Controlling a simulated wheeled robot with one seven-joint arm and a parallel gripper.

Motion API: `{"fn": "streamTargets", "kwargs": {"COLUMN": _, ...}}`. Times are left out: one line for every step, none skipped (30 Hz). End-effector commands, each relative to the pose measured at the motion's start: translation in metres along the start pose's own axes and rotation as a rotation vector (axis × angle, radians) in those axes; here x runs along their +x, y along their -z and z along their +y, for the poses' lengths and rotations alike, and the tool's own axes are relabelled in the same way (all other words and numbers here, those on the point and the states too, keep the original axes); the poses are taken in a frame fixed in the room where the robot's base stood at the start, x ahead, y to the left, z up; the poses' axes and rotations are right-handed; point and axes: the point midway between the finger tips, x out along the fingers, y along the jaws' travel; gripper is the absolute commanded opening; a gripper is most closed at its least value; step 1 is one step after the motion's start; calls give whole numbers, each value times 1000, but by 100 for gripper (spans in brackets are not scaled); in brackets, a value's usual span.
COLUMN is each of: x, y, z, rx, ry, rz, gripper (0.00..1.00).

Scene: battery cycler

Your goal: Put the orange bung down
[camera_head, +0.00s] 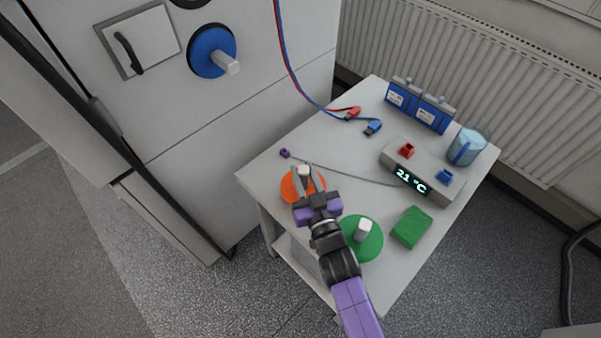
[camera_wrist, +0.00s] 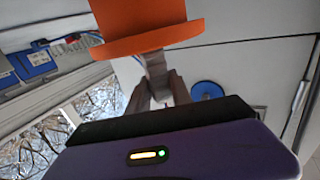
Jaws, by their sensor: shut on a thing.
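The orange bung (camera_head: 289,188) has a round orange flange and a pale grip. It shows in the head view over the near left part of the white table (camera_head: 262,172). My gripper (camera_head: 306,178) is shut on its pale grip. In the wrist view the bung's orange body and flange (camera_wrist: 145,25) fill the top, and my fingers (camera_wrist: 158,92) close around the grip. Part of the flange is hidden behind my gripper in the head view. I cannot tell whether the bung touches the tabletop.
A green bung (camera_head: 362,238) and a green block (camera_head: 412,228) are right of my arm. A grey box reading 21 °C (camera_head: 425,176), a blue mug (camera_head: 466,147) and blue battery cells (camera_head: 418,107) stand farther back. A thin cable with a purple end (camera_head: 285,153) lies behind the orange bung.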

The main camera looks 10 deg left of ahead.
Motion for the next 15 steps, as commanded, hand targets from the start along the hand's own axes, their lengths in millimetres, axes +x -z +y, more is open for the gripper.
{"fn": "streamTargets", "kwargs": {"x": 0, "y": -2, "z": 0, "rx": 0, "ry": 1, "rz": 6, "gripper": 0}}
{"fn": "streamTargets", "kwargs": {"x": 0, "y": -1, "z": 0, "rx": 0, "ry": 1, "rz": 6, "gripper": 0}}
{"fn": "streamTargets", "kwargs": {"x": 0, "y": 0, "z": 0, "rx": 0, "ry": 1, "rz": 7, "gripper": 0}}
{"fn": "streamTargets", "kwargs": {"x": 0, "y": 1, "z": 0, "rx": 0, "ry": 1, "rz": 7, "gripper": 0}}
{"fn": "streamTargets", "kwargs": {"x": 0, "y": 1, "z": 0, "rx": 0, "ry": 1, "rz": 7, "gripper": 0}}
{"fn": "streamTargets", "kwargs": {"x": 0, "y": 1, "z": 0, "rx": 0, "ry": 1, "rz": 7, "gripper": 0}}
{"fn": "streamTargets", "kwargs": {"x": 0, "y": 1, "z": 0, "rx": 0, "ry": 1, "rz": 6, "gripper": 0}}
{"fn": "streamTargets", "kwargs": {"x": 0, "y": 0, "z": 0, "rx": 0, "ry": 1, "rz": 6, "gripper": 0}}
{"fn": "streamTargets", "kwargs": {"x": 0, "y": -1, "z": 0, "rx": 0, "ry": 1, "rz": 6, "gripper": 0}}
{"fn": "streamTargets", "kwargs": {"x": 0, "y": -2, "z": 0, "rx": 0, "ry": 1, "rz": 6, "gripper": 0}}
{"fn": "streamTargets", "kwargs": {"x": 0, "y": -3, "z": 0, "rx": 0, "ry": 1, "rz": 6, "gripper": 0}}
{"fn": "streamTargets", "kwargs": {"x": -1, "y": -5, "z": 0, "rx": 0, "ry": 1, "rz": 2, "gripper": 28}}
{"fn": "streamTargets", "kwargs": {"x": -1, "y": -4, "z": 0, "rx": 0, "ry": 1, "rz": 2, "gripper": 34}}
{"fn": "streamTargets", "kwargs": {"x": -1, "y": -4, "z": 0, "rx": 0, "ry": 1, "rz": 2, "gripper": 40}}
{"fn": "streamTargets", "kwargs": {"x": -1, "y": -4, "z": 0, "rx": 0, "ry": 1, "rz": 2, "gripper": 47}}
